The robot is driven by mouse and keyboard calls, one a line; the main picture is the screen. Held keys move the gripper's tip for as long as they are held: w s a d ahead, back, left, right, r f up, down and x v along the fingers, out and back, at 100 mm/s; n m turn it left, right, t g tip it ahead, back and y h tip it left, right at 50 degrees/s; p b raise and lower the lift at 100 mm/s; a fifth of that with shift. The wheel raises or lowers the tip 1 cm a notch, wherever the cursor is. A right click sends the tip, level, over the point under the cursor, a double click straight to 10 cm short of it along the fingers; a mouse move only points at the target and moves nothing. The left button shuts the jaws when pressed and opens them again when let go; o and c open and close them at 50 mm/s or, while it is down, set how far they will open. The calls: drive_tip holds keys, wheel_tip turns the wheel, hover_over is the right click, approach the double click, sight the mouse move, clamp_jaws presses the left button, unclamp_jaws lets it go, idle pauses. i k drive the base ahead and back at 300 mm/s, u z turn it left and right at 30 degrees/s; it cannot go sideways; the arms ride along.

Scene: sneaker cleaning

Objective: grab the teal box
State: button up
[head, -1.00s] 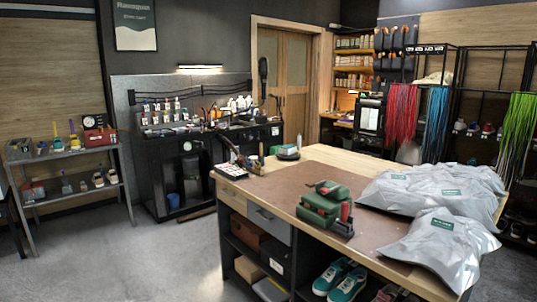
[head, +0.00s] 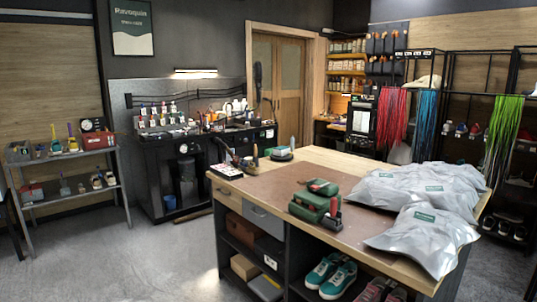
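A green, box-like object (head: 312,206) with a dark red part at its right side stands on the workbench (head: 262,189), near the front edge. It is the nearest match to a teal box in the head view. Its colour reads as dark green, and I cannot tell whether it is a box or a tool. A smaller green piece (head: 323,187) sits at its back. My gripper is not in view.
Grey plastic bags (head: 425,238) cover the bench's right end. Brushes and a small tray (head: 227,171) stand at its back left. Teal sneakers (head: 331,275) are on the shelf below. A tool shelf (head: 70,157) stands far left. The grey floor (head: 150,255) left of the bench is clear.

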sight(280, 152)
drive_tip(key=z, duration=0.1)
drive_tip(key=i, duration=0.95)
drive_tip(key=u, duration=5.2)
drive_tip(key=i, duration=0.15)
drive_tip(key=z, duration=2.9)
